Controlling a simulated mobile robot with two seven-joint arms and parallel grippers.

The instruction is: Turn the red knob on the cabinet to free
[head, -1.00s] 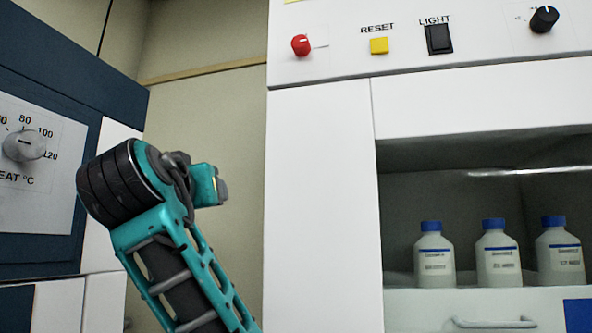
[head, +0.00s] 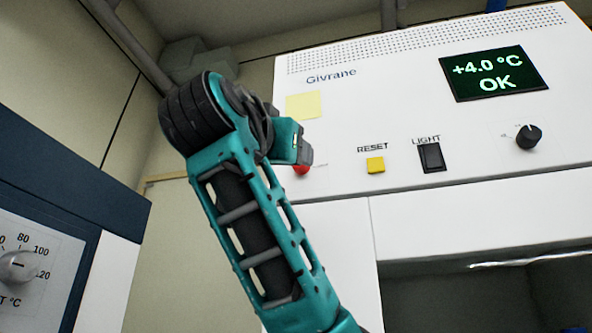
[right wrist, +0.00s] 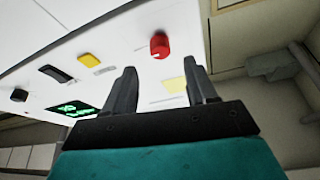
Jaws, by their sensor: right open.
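The red knob (head: 301,171) is on the white cabinet's upper panel. In the head view it is partly hidden behind my right gripper (head: 305,150), whose fingers are hard to make out there. In the right wrist view the red knob (right wrist: 159,46) shows whole, with a pale mark on its face. My right gripper (right wrist: 160,66) is open and empty there. The knob lies beyond the fingertips, roughly in line with the gap between them, and nothing touches it visibly. My left gripper is not in view.
Right of the knob are a yellow RESET button (head: 375,165), a black LIGHT switch (head: 431,158) and a black dial (head: 528,137). A green display (head: 494,74) reads +4.0 °C OK. A yellow note (head: 303,105) is above the knob. A blue cabinet (head: 60,180) stands at left.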

